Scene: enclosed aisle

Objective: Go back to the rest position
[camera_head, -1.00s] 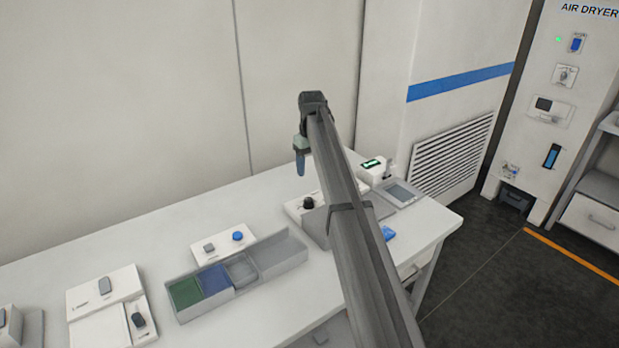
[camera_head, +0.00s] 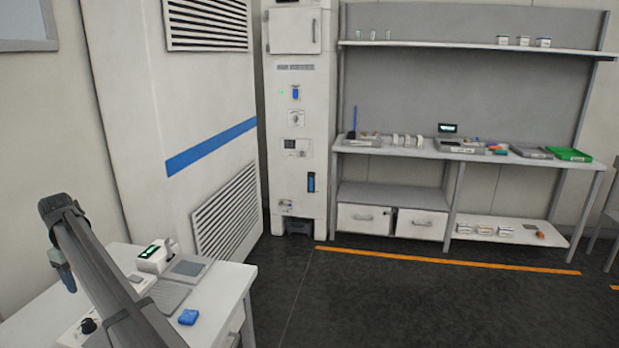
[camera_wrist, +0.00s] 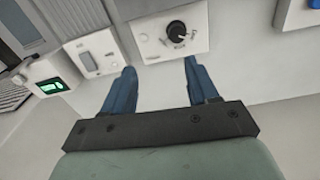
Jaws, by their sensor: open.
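My gripper (camera_head: 68,278) shows at the far left of the head view, at the end of my raised grey arm, above the white table (camera_head: 228,290). In the wrist view my gripper (camera_wrist: 160,80) has its two blue fingers well apart with nothing between them. Beyond the fingertips is a white panel with a black knob (camera_wrist: 177,31). The knob also shows beside my arm in the head view (camera_head: 88,326).
On the table are a device with a green display (camera_head: 153,256), a grey pad (camera_head: 188,268) and a blue block (camera_head: 188,317). A tall dryer cabinet (camera_head: 297,130) and a loaded workbench (camera_head: 400,152) stand at the back. Dark floor (camera_head: 400,300) lies open in front.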

